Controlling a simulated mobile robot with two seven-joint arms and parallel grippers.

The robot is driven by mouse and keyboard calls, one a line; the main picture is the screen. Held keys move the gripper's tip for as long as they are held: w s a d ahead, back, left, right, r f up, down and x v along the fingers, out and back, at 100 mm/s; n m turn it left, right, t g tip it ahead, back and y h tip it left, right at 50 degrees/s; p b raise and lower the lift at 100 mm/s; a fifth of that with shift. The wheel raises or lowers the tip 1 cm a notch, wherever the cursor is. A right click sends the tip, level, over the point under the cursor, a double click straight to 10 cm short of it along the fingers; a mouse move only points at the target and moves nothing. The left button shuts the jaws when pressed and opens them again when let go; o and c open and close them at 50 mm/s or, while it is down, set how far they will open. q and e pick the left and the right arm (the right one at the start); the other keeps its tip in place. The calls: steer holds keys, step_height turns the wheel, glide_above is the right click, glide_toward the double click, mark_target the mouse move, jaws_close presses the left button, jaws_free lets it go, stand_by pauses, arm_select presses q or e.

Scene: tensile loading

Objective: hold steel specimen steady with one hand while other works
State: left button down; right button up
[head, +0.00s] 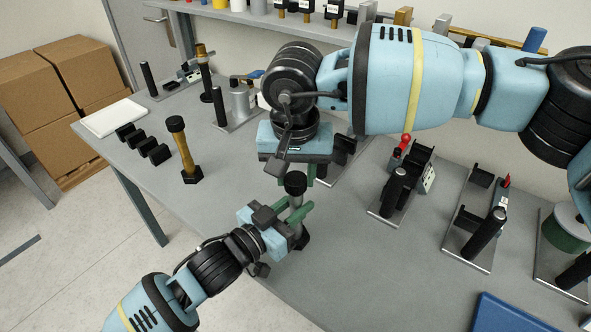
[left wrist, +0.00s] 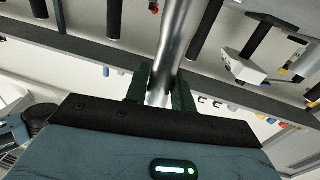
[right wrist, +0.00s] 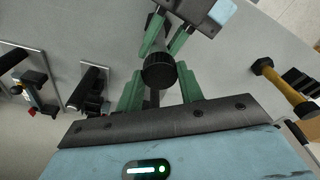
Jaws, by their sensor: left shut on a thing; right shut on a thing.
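The steel specimen (head: 296,203) stands upright at the table's front, with a black top cap (head: 295,181) and a black foot (head: 302,240). My left gripper (head: 293,217) is shut around its shaft from the left. In the left wrist view the bare silver shaft (left wrist: 173,45) runs between the green fingers (left wrist: 159,92). My right gripper (head: 294,176) is above, pointing down, with its fingers at the cap. In the right wrist view the round cap (right wrist: 158,71) lies between the green fingers (right wrist: 160,88), shut on it; the finger contact is partly hidden.
A brass specimen (head: 185,150) with black ends stands to the left. Several black blocks (head: 143,143) and a white tray (head: 113,117) are at the left edge. Grey fixtures with black posts (head: 397,190) crowd the right. A blue tray (head: 507,315) is at the front right.

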steer(key=m, duration=0.3)
steer(key=shift+a+h, duration=0.1)
steer(key=shift+h, duration=0.2)
steer(key=m, duration=0.5)
steer(key=m+g, duration=0.1)
steer(key=m, duration=0.5)
steer(key=shift+w+m+h, duration=0.1)
steer(key=shift+m+h, duration=0.3)
steer(key=m+g, duration=0.1)
steer(key=m, duration=0.5)
steer(key=shift+w+m, duration=0.1)
steer(key=shift+m, duration=0.3)
steer(key=m, duration=0.6)
steer(key=shift+m+g+y, duration=0.3)
steer(key=m, duration=0.6)
steer(key=shift+y, duration=0.4)
steer(key=m, duration=0.6)
steer(key=shift+y, duration=0.3)
steer(key=m, duration=0.6)
steer(key=shift+d+y, duration=0.2)
steer(key=shift+y, duration=0.1)
steer(key=m+t, duration=0.1)
steer(key=m, duration=0.6)
steer(key=shift+m, duration=0.3)
